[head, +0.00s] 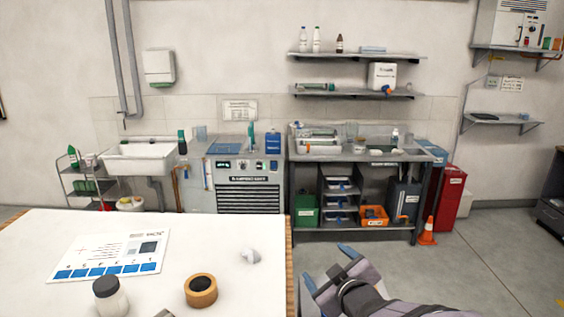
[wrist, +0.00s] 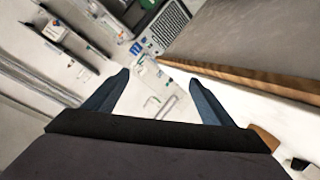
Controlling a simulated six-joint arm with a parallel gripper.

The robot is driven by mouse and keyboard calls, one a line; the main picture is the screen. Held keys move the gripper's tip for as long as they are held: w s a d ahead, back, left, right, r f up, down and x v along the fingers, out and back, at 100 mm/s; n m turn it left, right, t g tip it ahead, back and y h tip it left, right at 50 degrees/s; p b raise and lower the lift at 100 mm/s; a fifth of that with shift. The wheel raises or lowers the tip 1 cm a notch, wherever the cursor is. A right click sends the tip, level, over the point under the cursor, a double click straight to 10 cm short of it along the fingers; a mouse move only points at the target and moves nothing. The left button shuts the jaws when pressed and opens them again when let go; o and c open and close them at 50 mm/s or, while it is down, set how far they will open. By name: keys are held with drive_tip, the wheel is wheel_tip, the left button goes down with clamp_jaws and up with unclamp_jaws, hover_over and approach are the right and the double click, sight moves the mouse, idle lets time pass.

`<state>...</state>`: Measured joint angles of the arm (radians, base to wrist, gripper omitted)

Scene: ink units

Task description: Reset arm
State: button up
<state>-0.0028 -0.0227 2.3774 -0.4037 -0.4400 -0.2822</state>
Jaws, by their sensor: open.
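My gripper (head: 327,266) is in the lower right of the head view, just off the right edge of the white table (head: 240,290). Its two blue fingers stand apart with nothing between them. In the wrist view the open fingers (wrist: 162,92) frame the distant floor and wall units, tilted. My arm runs from the gripper toward the bottom right of the head view.
On the table are a printed card (head: 112,255), a dark-lidded jar (head: 110,297), an orange-brown ring (head: 201,291) and a crumpled white lump (head: 250,256). A workbench (head: 360,155) and a sink (head: 145,158) line the wall. An orange cone (head: 427,232) stands on the open floor at right.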

drive_tip(key=s+d+f+m+g+h+p, duration=0.1)
drive_tip(key=s+d+f+m+g+h, duration=0.25)
drive_tip(key=s+d+f, duration=0.2)
drive_tip(key=s+f+m+g+p, duration=0.2)
drive_tip(key=s+g, duration=0.3)
drive_tip(key=s, duration=0.6)
drive_tip(key=s+a+f+m+g+p, duration=0.1)
drive_tip(key=s+f+m+g+p, duration=0.2)
drive_tip(key=s, duration=0.8)
drive_tip(key=shift+s+f+g+y, duration=0.2)
drive_tip(key=shift+f+g+y, duration=0.25)
drive_tip(key=shift+f+g, duration=0.55)
